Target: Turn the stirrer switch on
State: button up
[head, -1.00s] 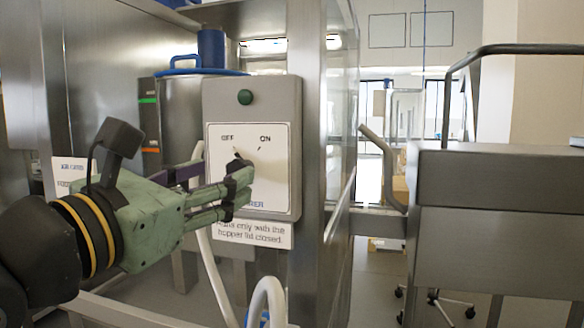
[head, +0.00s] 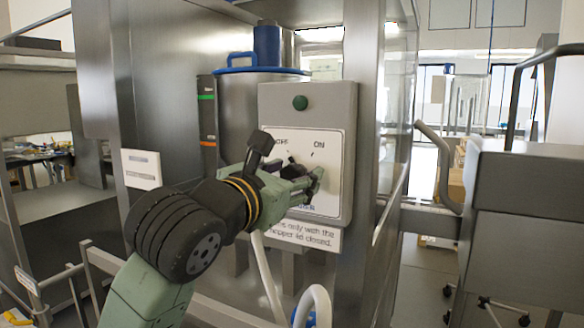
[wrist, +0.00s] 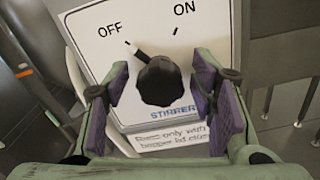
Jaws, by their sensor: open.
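The stirrer switch is a black rotary knob (wrist: 160,82) on a white plate (wrist: 113,32) marked OFF and ON. In the wrist view its pointer is turned toward OFF. My gripper (head: 303,180) is in front of the plate. In the wrist view my gripper (wrist: 162,103) is open, with one purple-padded finger on each side of the knob. I cannot tell whether either finger touches it. In the head view my gripper hides most of the knob.
A sign about the hopper lid (head: 300,234) hangs below the box. A steel vessel with a blue lid rim (head: 262,70) stands behind. White hoses (head: 315,300) curve below the box. A steel cabinet (head: 530,215) stands at the right.

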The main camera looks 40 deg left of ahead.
jog(key=shift+c, duration=0.5)
jog(key=c, duration=1)
jog(key=shift+c, duration=0.2)
jog(key=shift+f+m+b, duration=0.1)
jog(key=shift+m+b, duration=0.3)
jog(key=shift+b, duration=0.15)
jog(key=shift+f+m+b, duration=0.15)
jog(key=shift+m+b, duration=0.75)
jog(key=shift+b, duration=0.35)
jog(key=shift+c, duration=0.2)
jog(key=m+b, duration=0.3)
jog(key=shift+m, duration=0.3)
jog(key=m+b, duration=0.3)
jog(key=m, duration=0.1)
jog(key=shift+d, duration=0.1)
jog(key=shift+w+m+b, duration=0.1)
jog(key=shift+m+b, duration=0.75)
jog(key=shift+m, duration=1.05)
jog(key=shift+o, duration=0.2)
